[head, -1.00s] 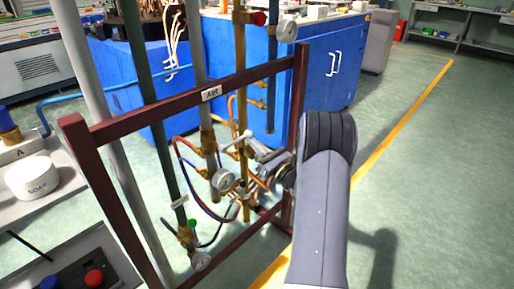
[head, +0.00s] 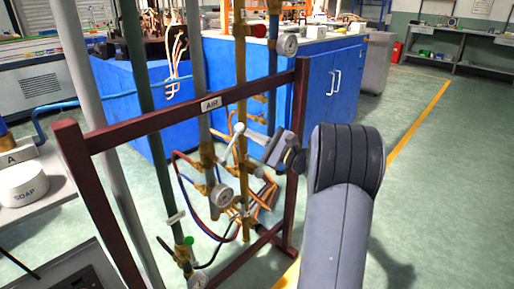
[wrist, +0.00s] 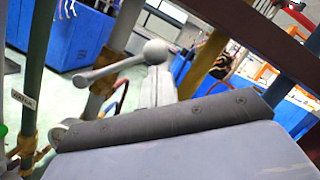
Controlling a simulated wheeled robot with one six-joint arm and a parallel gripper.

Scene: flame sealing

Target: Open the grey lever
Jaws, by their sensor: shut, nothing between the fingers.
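The grey lever (head: 231,146) is a light handle with a ball end, on a brass fitting of the vertical pipe behind the frame. In the head view it slants up to the right. It also shows in the wrist view (wrist: 112,69), with its ball at the right end. My gripper (head: 254,138) reaches in from the right, its shut fingers just right of the lever's ball. In the wrist view my gripper (wrist: 157,88) is just below the ball. I cannot tell whether they touch. Nothing shows between the fingers.
A dark red frame (head: 150,120) with an AIR label (head: 211,104) surrounds the pipes. A pressure gauge (head: 222,195) and hoses sit below the lever. A blue cabinet (head: 310,90) stands behind. The floor to the right is clear.

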